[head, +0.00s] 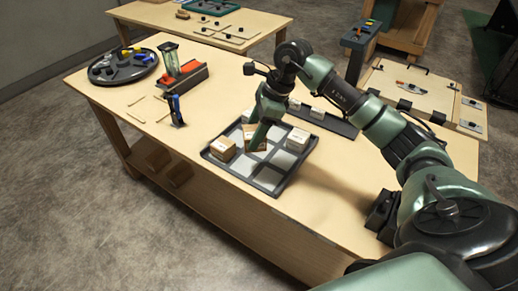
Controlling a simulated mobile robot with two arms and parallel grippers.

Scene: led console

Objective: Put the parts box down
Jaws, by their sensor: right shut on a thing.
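My right gripper (258,134) reaches down over a dark compartment tray (269,186). It is shut on a brown parts box (252,144) with a light face, in the middle area of the tray. Whether the box touches the tray floor cannot be told. Another brown box with a pale top (222,149) sits in the tray at its left corner. A pale box (298,139) sits at the tray's right side. Part of another pale box (247,116) shows behind the gripper. My left gripper is not in view.
The tray lies near the front edge of a wooden table (335,213). A dark strip holds small white boxes (317,113) behind it. A round black tray (123,67), a red-orange tool (188,71) and a blue clamp (176,109) lie left.

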